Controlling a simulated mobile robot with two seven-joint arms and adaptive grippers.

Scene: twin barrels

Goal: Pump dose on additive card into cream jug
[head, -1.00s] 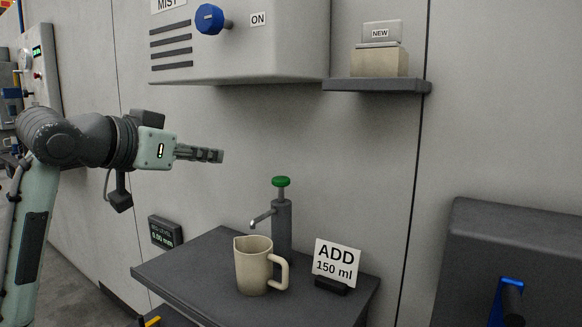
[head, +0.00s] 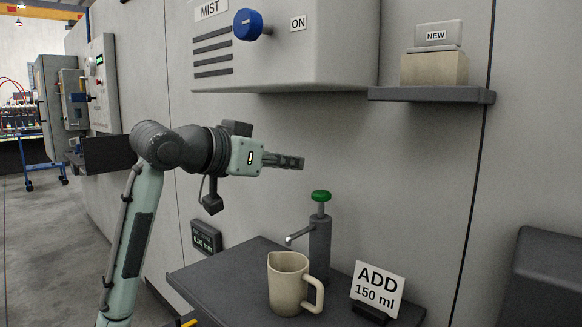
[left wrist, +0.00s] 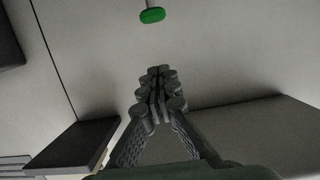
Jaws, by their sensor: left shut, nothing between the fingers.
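A grey pump bottle with a green top (head: 321,196) stands upright on a dark shelf, its spout (head: 298,237) pointing left. The cream jug (head: 288,285) stands upright in front of it, below the spout, handle to the right. The additive card (head: 379,288) reads "ADD 150 ml" and stands in a dark holder right of the jug. My left gripper (head: 302,162) is shut and empty, above and slightly left of the green top, apart from it. In the left wrist view the shut fingers (left wrist: 160,75) show, with the green top (left wrist: 152,15) beyond them. My right gripper is out of view.
The dark shelf (head: 225,285) bears jug, pump and card. Above hangs a grey housing (head: 310,40) marked "MIST" with a blue knob (head: 248,24). A small wall shelf (head: 432,96) holds a box marked "NEW". A dark cabinet (head: 550,270) stands at lower right.

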